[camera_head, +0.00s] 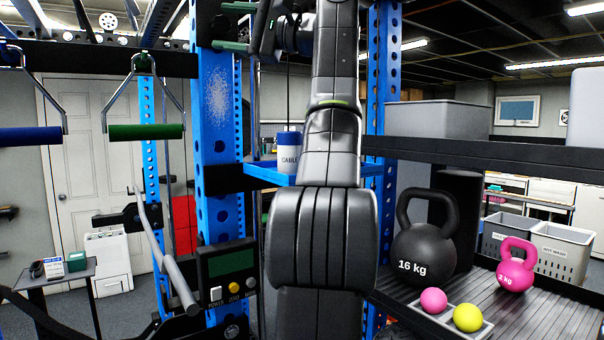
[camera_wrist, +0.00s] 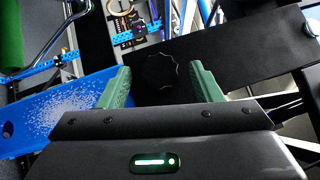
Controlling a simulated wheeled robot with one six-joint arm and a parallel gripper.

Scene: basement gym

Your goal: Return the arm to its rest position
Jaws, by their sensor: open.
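My arm rises through the middle of the head view and bends left at the top. My gripper (camera_head: 234,26) is at the top, in front of the blue rack upright (camera_head: 217,130), its green fingers pointing left. In the wrist view my gripper (camera_wrist: 162,82) is open, its two green fingers wide apart with nothing held between them. Beyond the fingers is a black beam (camera_wrist: 240,75) with a round knob-like shape. Whether the fingers touch the rack cannot be told.
A white-and-blue cup (camera_head: 289,150) stands on a small blue shelf (camera_head: 262,174) just left of my arm. Right of the arm, a dark shelf (camera_head: 545,318) holds a black kettlebell (camera_head: 425,245), a pink kettlebell (camera_head: 515,270) and two balls. Handles (camera_head: 146,131) hang at left.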

